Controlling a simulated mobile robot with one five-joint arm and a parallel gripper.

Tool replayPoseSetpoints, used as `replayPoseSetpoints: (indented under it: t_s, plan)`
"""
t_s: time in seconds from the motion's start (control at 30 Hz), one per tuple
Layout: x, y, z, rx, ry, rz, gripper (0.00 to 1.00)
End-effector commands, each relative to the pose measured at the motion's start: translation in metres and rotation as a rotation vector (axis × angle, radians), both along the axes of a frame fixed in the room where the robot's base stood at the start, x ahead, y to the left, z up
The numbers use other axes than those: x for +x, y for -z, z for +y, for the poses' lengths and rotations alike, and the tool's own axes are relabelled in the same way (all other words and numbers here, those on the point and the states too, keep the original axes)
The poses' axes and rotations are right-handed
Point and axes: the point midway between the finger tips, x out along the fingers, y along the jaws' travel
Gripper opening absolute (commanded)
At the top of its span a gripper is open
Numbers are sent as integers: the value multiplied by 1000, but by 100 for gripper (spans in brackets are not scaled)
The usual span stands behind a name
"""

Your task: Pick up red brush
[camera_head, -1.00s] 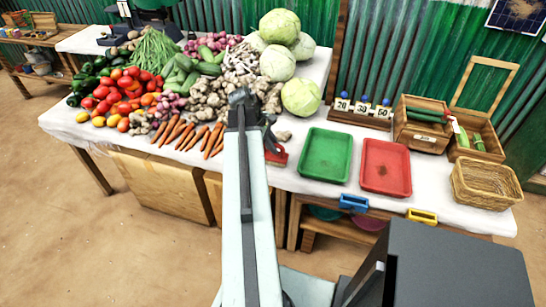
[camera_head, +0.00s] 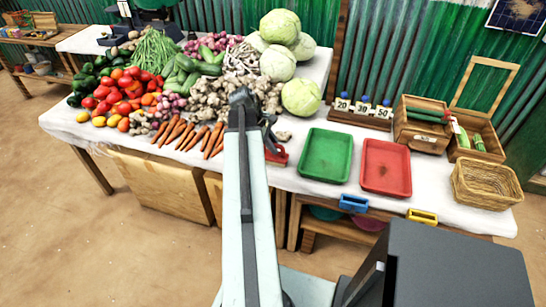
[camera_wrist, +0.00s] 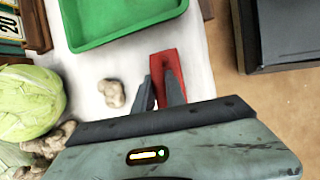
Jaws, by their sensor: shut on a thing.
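The red brush (camera_wrist: 167,66) lies on the white cloth of the stall table in the wrist view, between the tips of my gripper (camera_wrist: 160,90). The fingers are shut on it. In the head view only part of the red brush (camera_head: 279,156) shows, to the right of my gripper (camera_head: 262,135) and left of the green tray. My arm hides the rest of it. Whether it is clear of the cloth cannot be told.
A green tray (camera_head: 303,170) and a red tray (camera_head: 366,182) stand to the right, with a wicker basket (camera_head: 487,195) beyond. Carrots (camera_head: 190,136), ginger and cabbages (camera_head: 300,97) crowd the left and back. A ginger piece (camera_wrist: 112,93) lies near the gripper.

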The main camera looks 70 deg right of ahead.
Motion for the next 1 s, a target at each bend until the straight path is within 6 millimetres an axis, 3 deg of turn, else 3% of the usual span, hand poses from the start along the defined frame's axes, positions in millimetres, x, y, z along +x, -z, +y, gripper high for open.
replayPoseSetpoints:
  t_s: [0.47, 0.77, 1.0]
  plan:
    - [0, -5, 0, 0, 1, 0, 0]
    - [-1, -41, 0, 0, 1, 0, 0]
    - [35, -41, 39, 1, -4, 0, 0]
